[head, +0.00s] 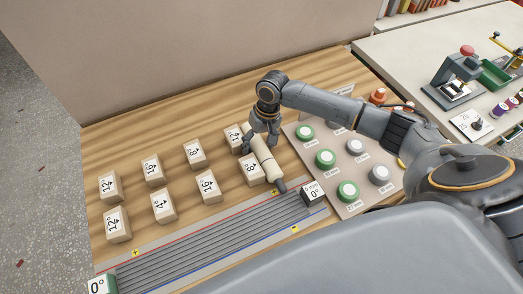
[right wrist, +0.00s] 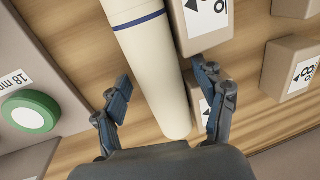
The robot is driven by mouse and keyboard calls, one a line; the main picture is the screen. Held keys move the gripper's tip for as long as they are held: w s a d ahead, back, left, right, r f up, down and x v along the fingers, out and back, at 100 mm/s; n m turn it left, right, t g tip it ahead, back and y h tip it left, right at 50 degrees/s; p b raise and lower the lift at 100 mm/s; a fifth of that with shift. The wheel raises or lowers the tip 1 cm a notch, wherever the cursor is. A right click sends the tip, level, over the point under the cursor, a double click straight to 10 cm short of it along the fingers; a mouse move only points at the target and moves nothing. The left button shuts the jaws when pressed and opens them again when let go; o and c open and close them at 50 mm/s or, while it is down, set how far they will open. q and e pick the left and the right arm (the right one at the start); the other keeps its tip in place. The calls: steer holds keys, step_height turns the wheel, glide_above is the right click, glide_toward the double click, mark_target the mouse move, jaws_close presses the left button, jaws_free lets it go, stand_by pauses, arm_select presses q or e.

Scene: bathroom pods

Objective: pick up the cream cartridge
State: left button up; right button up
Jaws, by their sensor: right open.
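The cream cartridge (head: 264,157) is a long cream cylinder with a dark lower end in the head view. It lies between the wooden blocks and the panel of round discs. In the right wrist view the cartridge (right wrist: 153,70) runs down the middle and has a blue band. My right gripper (head: 261,136) is over its upper end, which it partly hides in the head view. In the right wrist view the right gripper (right wrist: 163,76) is open, one finger on each side of the cartridge. Whether the fingers touch it I cannot tell. My left gripper is not in view.
Several numbered wooden blocks (head: 194,153) stand left of the cartridge; the nearest (head: 251,170) is close beside it. The panel (head: 342,158) with green and grey discs lies to the right. A grey ribbed track (head: 205,240) runs along the front. Bare wood shows behind the blocks.

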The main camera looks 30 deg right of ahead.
jaws_close()
stand_by(0.3)
steer(key=shift+r, duration=0.1)
